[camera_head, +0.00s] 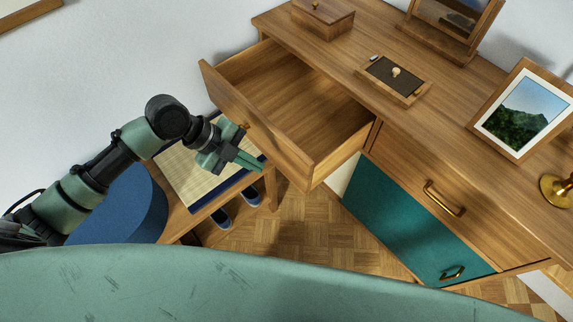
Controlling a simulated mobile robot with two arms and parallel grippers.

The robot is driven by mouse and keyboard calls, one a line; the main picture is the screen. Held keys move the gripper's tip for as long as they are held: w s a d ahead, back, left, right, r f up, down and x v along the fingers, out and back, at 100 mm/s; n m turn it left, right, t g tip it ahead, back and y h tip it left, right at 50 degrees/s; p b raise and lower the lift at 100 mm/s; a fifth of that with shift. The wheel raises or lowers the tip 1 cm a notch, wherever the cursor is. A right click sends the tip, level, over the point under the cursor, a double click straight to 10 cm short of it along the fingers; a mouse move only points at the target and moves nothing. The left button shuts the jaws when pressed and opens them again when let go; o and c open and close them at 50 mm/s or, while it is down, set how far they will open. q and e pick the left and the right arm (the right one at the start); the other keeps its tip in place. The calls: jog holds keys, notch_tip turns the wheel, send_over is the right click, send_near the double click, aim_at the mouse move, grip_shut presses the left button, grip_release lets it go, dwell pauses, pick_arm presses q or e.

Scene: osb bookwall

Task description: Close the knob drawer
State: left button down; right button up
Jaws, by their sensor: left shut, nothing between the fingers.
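The knob drawer (283,144) is a wooden drawer at the upper left of the dresser. It is pulled far out, and its inside looks empty. A small round brass knob (245,126) sits on its front panel. My left gripper (257,165) is shut and empty, in front of the drawer front, just below the knob in the picture. I cannot tell whether it touches the panel. My right gripper is not in view.
The dresser top (375,40) holds a wooden box (323,22), a small tray (393,80), a mirror and a picture frame (525,110). A brass-handled drawer and a teal door (400,215) are shut. A bench with a tatami mat (190,178) and a blue round cushion (120,205) stand at left.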

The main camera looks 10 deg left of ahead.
pick_arm(q)
send_near(296, 173)
notch_tip(296, 173, down, 4)
jog(key=s, duration=0.3)
jog(key=w+d, duration=0.1)
jog(key=w, duration=0.1)
jog(key=w+d+p, duration=0.1)
jog(key=shift+w+d+r, duration=0.15)
jog(key=shift+d+r, duration=0.15)
jog(key=shift+d, duration=0.1)
jog(key=shift+w, duration=0.1)
